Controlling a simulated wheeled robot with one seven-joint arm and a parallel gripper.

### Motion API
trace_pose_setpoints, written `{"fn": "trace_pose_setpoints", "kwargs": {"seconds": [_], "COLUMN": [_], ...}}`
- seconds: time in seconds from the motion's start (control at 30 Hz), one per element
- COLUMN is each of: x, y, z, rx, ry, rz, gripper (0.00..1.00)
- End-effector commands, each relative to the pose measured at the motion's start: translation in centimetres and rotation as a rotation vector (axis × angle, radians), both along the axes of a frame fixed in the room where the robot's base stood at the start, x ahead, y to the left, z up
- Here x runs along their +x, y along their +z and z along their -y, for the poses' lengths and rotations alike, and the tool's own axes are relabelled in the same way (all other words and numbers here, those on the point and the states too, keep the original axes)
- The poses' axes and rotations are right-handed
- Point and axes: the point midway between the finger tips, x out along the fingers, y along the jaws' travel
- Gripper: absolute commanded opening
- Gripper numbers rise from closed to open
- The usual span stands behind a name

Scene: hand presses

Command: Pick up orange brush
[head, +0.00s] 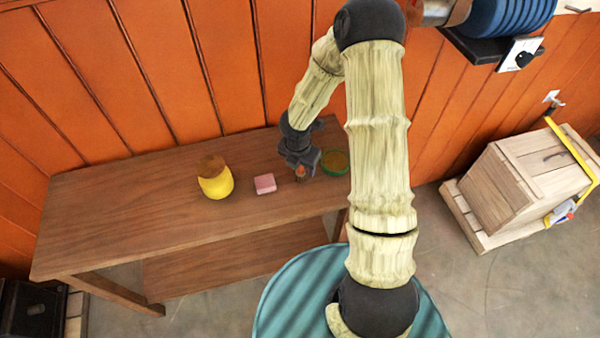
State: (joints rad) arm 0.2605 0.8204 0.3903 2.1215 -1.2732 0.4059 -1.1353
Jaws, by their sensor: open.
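A small orange-brown object (300,173), which looks like the orange brush, stands on the wooden bench near its front right part. My gripper (303,164) is right at it, above and behind it, with the jaws pointing down. The jaws are open. The gripper covers part of the brush, and I cannot tell whether the fingers touch it or sit on both sides of it.
On the wooden bench (110,215) a pink block (265,184) lies just left of the gripper. A yellow pot with a brown top (215,180) stands farther left. A green-rimmed round dish (335,161) is close on the right. An orange plank wall (130,60) rises behind. The bench's left part is clear.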

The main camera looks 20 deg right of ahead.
Motion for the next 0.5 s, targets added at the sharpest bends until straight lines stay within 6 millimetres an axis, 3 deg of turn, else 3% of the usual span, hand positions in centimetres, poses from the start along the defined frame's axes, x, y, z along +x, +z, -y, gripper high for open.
{"fn": "trace_pose_setpoints", "kwargs": {"seconds": [0.47, 0.5], "x": [0.02, 0.02], "y": [0.08, 0.08], "z": [0.15, 0.18], "rx": [0.0, 0.0], "ry": [-0.003, -0.003], "rz": [0.001, 0.001], "gripper": [0.52, 0.46]}}
